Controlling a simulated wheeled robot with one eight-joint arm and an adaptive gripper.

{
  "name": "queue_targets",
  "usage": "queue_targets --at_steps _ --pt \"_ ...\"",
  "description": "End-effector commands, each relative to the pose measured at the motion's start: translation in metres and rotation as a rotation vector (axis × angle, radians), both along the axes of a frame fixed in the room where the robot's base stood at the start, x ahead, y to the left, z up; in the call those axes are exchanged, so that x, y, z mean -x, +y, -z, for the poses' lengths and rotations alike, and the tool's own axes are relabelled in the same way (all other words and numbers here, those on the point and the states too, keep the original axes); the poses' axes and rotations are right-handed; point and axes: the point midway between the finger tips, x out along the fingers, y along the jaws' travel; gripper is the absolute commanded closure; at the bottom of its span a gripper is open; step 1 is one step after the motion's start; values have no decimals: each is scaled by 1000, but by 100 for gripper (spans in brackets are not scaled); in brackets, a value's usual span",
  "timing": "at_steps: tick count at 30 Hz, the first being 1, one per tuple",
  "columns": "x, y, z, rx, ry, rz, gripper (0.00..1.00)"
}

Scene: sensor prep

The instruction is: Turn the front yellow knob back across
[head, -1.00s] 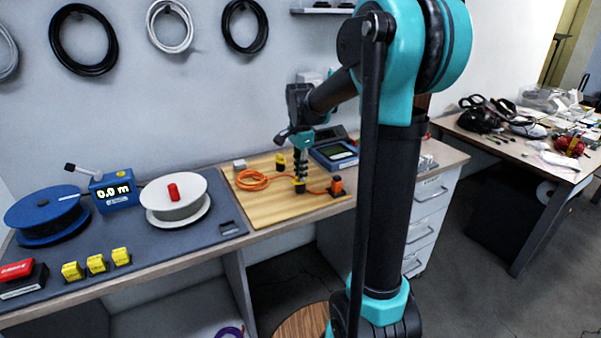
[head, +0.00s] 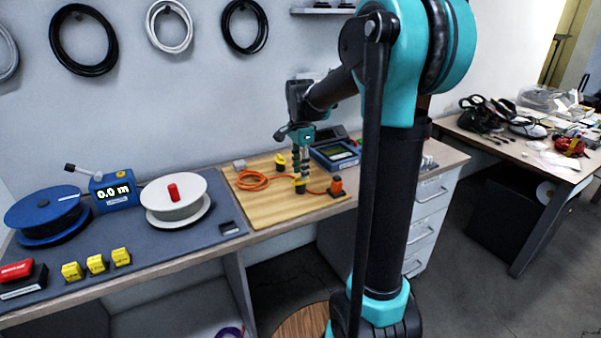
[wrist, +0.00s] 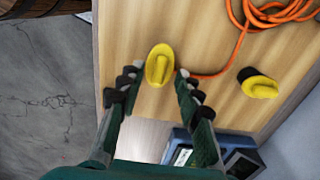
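The front yellow knob (head: 300,182) stands on the wooden board near its front edge, on a dark base. In the wrist view this knob (wrist: 160,64) shows its oval top, long side running nearly up and down the picture. My gripper (head: 301,172) is over the knob, pointing down. In the wrist view my gripper (wrist: 157,77) is open, with one finger on each side of the knob and a gap visible at both sides. A second yellow knob (head: 280,160) stands farther back; in the wrist view it (wrist: 262,86) lies with its long side nearly across.
An orange cable (head: 252,180) lies coiled on the wooden board (head: 262,208) and runs past the front knob to an orange-topped part (head: 337,185) at right. The board's front left area is clear.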

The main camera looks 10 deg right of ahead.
Motion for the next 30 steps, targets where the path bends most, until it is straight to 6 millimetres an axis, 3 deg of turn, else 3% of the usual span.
queue_targets --at_steps 15,21,30 --pt "0 0 -94 0 0 0 66" --pt "0 0 -107 0 0 0 66" --pt "0 0 -108 0 0 0 66"
